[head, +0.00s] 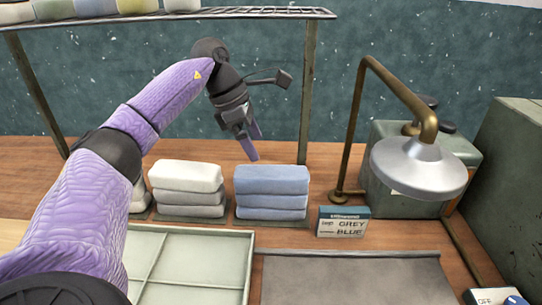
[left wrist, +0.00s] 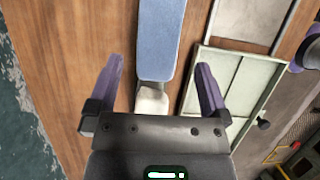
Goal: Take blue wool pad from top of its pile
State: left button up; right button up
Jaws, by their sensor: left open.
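The blue wool pads (head: 271,181) lie in a neat pile of 3 on the bench, left of the label card. The top blue pad (left wrist: 160,38) also shows in the left wrist view, ahead of and between the fingers. My left gripper (head: 254,146) is open and empty, pointing down above and behind the blue pile, apart from it. Its two purple fingers (left wrist: 160,72) are spread wide in the left wrist view. My right gripper is in neither view.
A pile with a white pad (head: 187,175) on top stands just left of the blue one. A divided tray (head: 190,233) and a grey mat (head: 350,275) lie in front. A card (head: 343,221) reads GREY and BLUE.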

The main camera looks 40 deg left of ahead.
aim_at(269, 172)
pick_arm(q)
jog(key=shift+w+f, duration=0.2)
jog(key=b+x, duration=0.4)
jog(key=x, duration=0.5)
jog(key=shift+s+f, duration=0.1)
jog(key=shift+s, duration=0.05)
jog(key=shift+d+f, duration=0.15)
jog(key=shift+f, duration=0.1)
jog(key=shift+r, duration=0.2)
jog(key=shift+f, duration=0.15)
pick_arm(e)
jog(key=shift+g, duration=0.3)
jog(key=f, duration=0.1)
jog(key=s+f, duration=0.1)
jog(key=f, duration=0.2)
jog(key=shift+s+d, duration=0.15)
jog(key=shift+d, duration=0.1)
pick_arm(q)
jog(key=shift+f, duration=0.15)
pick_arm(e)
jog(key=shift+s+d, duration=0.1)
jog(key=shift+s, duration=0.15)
